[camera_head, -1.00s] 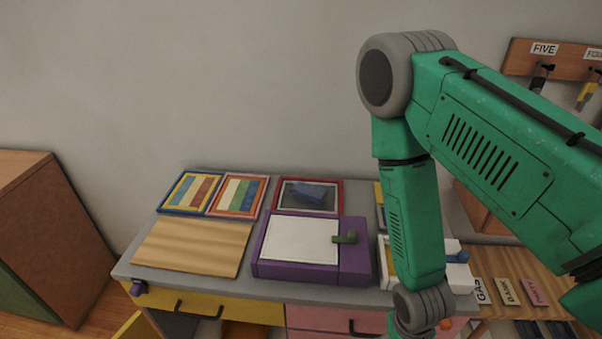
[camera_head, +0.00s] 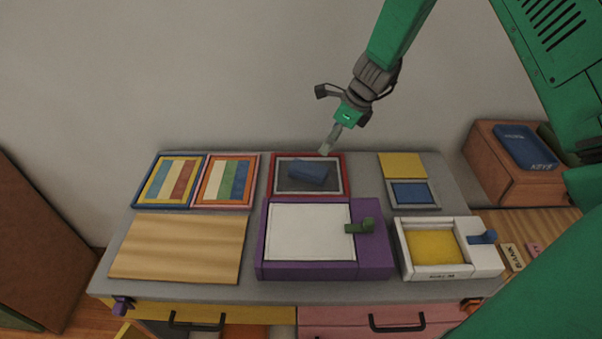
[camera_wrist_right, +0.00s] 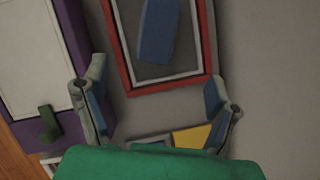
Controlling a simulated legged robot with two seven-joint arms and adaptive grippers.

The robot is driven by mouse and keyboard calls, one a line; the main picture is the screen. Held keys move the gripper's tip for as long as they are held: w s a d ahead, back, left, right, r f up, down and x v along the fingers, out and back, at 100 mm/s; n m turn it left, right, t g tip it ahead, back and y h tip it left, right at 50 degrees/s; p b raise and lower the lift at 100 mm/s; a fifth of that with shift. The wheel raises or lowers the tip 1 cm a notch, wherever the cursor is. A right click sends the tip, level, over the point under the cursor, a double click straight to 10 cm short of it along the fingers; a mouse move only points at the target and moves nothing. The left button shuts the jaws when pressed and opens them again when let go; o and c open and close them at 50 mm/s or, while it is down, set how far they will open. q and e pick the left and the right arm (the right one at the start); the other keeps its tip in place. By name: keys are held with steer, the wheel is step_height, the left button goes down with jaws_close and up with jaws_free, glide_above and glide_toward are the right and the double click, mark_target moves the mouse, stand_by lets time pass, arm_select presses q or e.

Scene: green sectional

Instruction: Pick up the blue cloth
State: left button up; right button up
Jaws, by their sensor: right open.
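The blue cloth (camera_head: 308,171) lies as a small dark-blue block shape inside a red-framed tray (camera_head: 345,187) at the back middle of the grey table. In the right wrist view the cloth (camera_wrist_right: 158,30) is at the top, beyond my fingertips. My right gripper (camera_head: 328,147) hangs above the back edge of the tray, up and to the right of the cloth, not touching it. Its two fingers stand wide apart and empty in the right wrist view (camera_wrist_right: 156,92). My left gripper does not show.
A purple box (camera_head: 375,257) with a white panel and green handle stands in front of the tray. A white box (camera_head: 485,262) with a yellow inside is at right. Striped panels (camera_head: 227,181) and a wooden board (camera_head: 178,248) lie left. Small yellow and blue pieces (camera_head: 403,165) lie right of the tray.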

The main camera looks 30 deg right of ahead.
glide_above(312, 168)
steer(key=s, duration=0.1)
steer(key=f, duration=0.7)
steer(key=shift+s+d+f+b, duration=0.15)
steer(key=shift+d+b, duration=0.1)
steer(key=shift+b, duration=0.05)
steer(key=shift+d+f, duration=0.1)
steer(key=shift+f, duration=0.35)
steer(key=x, duration=0.5)
steer(key=shift+d, duration=0.1)
steer(key=shift+s, duration=0.1)
steer(key=c, duration=1.3)
steer(key=shift+o, duration=0.2)
